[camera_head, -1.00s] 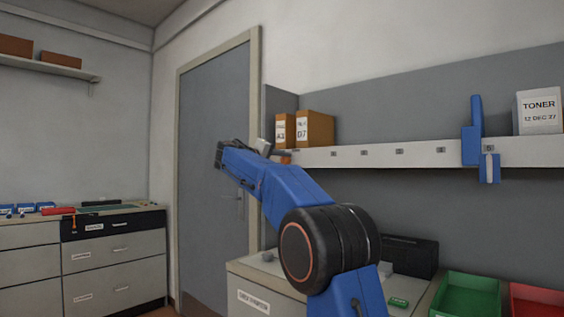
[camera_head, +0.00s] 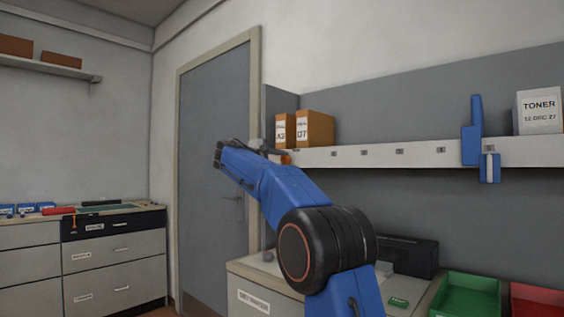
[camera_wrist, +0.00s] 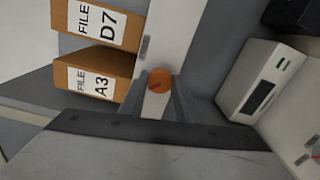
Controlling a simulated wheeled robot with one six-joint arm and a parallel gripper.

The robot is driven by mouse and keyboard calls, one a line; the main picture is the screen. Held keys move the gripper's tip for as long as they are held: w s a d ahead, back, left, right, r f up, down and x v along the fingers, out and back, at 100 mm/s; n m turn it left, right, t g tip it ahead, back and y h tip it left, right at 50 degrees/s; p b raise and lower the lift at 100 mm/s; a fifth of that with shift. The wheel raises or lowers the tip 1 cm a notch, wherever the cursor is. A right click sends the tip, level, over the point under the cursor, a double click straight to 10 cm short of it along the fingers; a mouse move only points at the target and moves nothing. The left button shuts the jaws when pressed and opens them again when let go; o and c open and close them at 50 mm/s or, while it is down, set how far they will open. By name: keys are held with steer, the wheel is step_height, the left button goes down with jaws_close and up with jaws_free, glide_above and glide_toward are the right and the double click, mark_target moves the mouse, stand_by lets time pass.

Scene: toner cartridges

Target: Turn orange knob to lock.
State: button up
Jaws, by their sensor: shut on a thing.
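The orange knob (camera_wrist: 161,81) shows in the wrist view as a round orange disc with a darker slanted mark on its face. It sits at the white shelf's edge, below the file boxes in the head view, where a bit of the orange knob (camera_head: 286,159) shows past my wrist. My gripper (camera_wrist: 160,100) is shut on the knob, with grey fingers on both sides of it. In the head view my gripper (camera_head: 275,152) is at the left end of the shelf and partly hidden by my wrist. The exact finger contact is hard to see.
File boxes A3 (camera_wrist: 97,76) and D7 (camera_wrist: 104,22) stand on the shelf (camera_head: 400,154) close to my gripper. A blue thing (camera_head: 473,135) and a toner box (camera_head: 540,111) are further right. Below are a white cabinet (camera_head: 245,283), a black box (camera_head: 410,256) and green and red bins (camera_head: 468,285).

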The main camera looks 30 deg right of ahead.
steer(key=shift+f, duration=0.1)
stand_by(0.3)
steer(key=o, duration=1)
steer(key=shift+o, duration=0.2)
steer(key=shift+a, duration=0.1)
steer(key=v, duration=1.7)
steer(key=shift+a, duration=0.1)
